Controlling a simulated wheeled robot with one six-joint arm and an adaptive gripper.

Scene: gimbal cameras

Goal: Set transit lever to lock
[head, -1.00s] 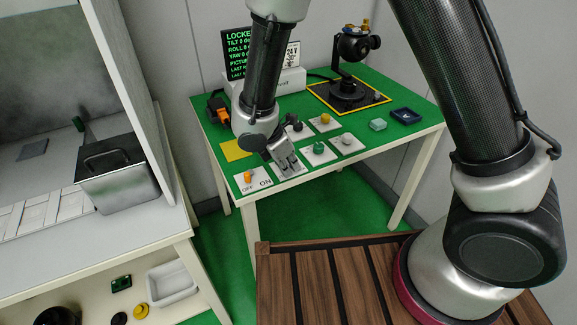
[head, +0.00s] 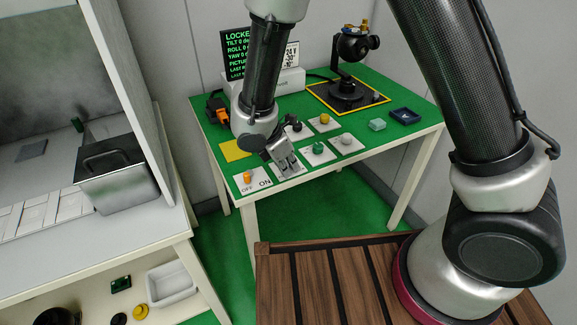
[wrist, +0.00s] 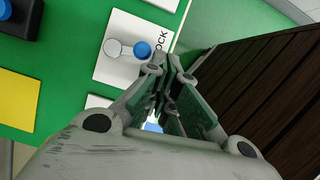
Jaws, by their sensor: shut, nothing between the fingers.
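In the wrist view a lever with a blue knob (wrist: 142,49) and a round silver pivot sits on a white plate (wrist: 113,68). The knob lies on the side of the pivot toward lettering that reads "OCK", its first letter hidden. My gripper (wrist: 168,82) is shut and empty, its fingertips beside the lettering and close to the knob; I cannot tell whether they touch it. In the head view my gripper (head: 283,163) is low over the front row of plates on the green table (head: 219,147) and hides the lever. A screen (head: 236,52) starts with "LOCKE".
An orange switch (head: 247,177) marked OFF and ON is left of my gripper. Green (head: 318,147), grey (head: 346,139) and yellow (head: 325,118) knobs stand to its right and behind. A black gimbal camera (head: 347,75) stands at the back. A wooden deck (head: 330,280) is in front.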

